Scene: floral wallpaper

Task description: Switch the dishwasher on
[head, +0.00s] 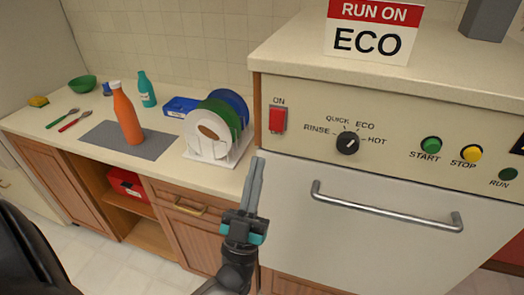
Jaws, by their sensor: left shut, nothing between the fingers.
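The dishwasher (350,205) stands at the right with a cream control panel and a closed door with a metal bar handle (388,211). On its panel are a red switch (278,119) labelled ON, a black dial (347,143) ringed by RINSE, QUICK, ECO and HOT, a green START button (431,145) and a yellow STOP button (471,154). I cannot tell the dial's exact setting. A sign (373,32) on top reads RUN ON ECO. My left gripper (258,163) is shut and empty, pointing up, its tips below and left of the red switch. My right gripper is not in view.
A dark RUN lamp (508,174) is at the panel's right. The counter at left holds a plate rack (215,152), an orange bottle (127,115), a blue-green bottle (146,90), a blue box (181,107) and cutlery (75,121). The space before the panel is clear.

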